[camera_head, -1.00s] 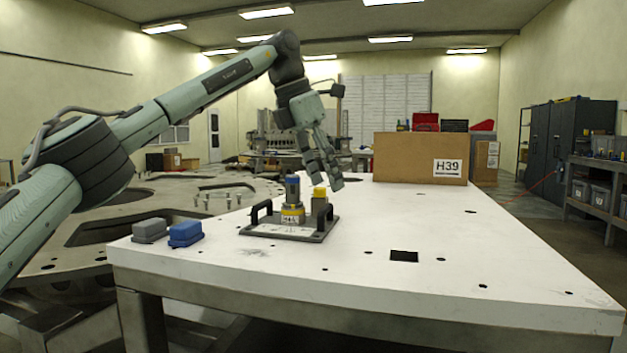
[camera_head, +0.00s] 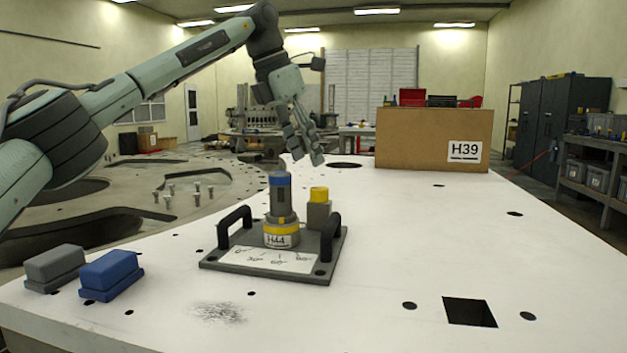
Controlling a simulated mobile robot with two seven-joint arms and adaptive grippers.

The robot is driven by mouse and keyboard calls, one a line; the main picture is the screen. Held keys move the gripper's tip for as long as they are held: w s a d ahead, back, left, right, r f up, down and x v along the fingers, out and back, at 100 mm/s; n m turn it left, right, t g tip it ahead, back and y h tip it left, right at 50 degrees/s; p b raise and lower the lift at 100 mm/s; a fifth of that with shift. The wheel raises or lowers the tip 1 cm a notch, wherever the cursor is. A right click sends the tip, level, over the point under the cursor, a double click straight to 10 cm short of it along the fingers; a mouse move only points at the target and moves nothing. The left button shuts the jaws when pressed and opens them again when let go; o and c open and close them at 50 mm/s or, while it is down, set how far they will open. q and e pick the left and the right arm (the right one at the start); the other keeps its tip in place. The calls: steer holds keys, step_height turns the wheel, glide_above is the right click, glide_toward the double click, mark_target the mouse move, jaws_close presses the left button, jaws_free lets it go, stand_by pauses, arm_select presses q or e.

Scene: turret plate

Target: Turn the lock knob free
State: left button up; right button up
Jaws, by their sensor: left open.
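The turret plate (camera_head: 215,263) lies flat on the white table, with a black handle at each side and a white angle scale along its front. On it stands a round turret (camera_head: 282,205) with a blue top, a grey body and a yellow ring above an "H44" label. Just right of the turret is a grey block with a yellow lock knob (camera_head: 319,194) on top. My left gripper (camera_head: 305,160) is open and empty. It hangs above and behind the plate in the picture, apart from the knob. My right gripper is not in view.
A grey block (camera_head: 54,266) and a blue block (camera_head: 111,272) sit left of the plate. A cardboard box (camera_head: 434,139) marked H39 stands at the back right.

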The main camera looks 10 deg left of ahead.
mark_target(319, 188)
arm_select(q)
steer(key=x, duration=0.7)
steer(key=shift+d+f, duration=0.1)
steer(key=shift+f, duration=0.15)
steer(key=c, duration=1.2)
